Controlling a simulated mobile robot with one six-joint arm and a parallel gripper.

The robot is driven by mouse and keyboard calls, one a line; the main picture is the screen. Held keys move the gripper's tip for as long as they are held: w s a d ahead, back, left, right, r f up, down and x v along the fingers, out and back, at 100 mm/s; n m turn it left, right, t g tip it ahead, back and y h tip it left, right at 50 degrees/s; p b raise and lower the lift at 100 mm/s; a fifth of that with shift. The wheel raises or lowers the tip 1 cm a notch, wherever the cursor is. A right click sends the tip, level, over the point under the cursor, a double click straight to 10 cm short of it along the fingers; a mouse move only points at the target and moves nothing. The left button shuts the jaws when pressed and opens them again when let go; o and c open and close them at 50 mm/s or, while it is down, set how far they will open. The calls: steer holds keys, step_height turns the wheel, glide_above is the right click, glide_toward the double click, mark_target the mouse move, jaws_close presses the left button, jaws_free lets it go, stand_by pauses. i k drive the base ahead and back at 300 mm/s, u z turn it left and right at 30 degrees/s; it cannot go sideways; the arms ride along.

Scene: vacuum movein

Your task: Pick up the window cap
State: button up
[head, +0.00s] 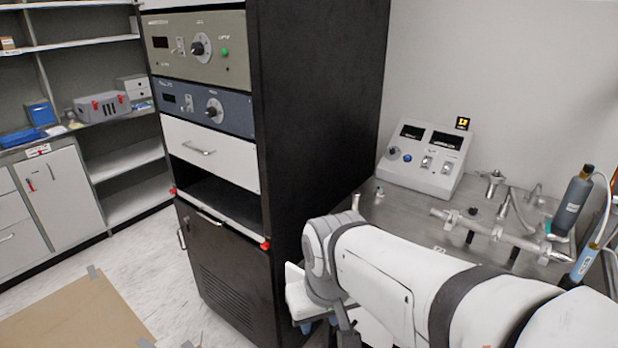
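I cannot pick out the window cap for sure in the head view. The metal bench (400,212) at the right bears a horizontal metal pipe assembly (485,226) with small fittings, one with a dark knob. A short metal cylinder (356,201) stands near the bench's left edge, and a small flanged metal piece (494,182) stands behind the pipe. My white arm crosses the lower right and hides the front of the bench.
A tall black rack (320,110) stands left of the bench, with an open bay (215,195) edged by red corner pieces. A sloped control box (425,158) sits at the bench's back. A dark bottle (573,200) stands at right. Brown sheet (80,320) lies on open floor.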

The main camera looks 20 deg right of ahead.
mark_target(380, 192)
steer(key=u, duration=2.05)
steer(key=i, duration=1.55)
steer(key=z, duration=3.9)
steer(key=i, duration=0.95)
steer(key=u, duration=0.05)
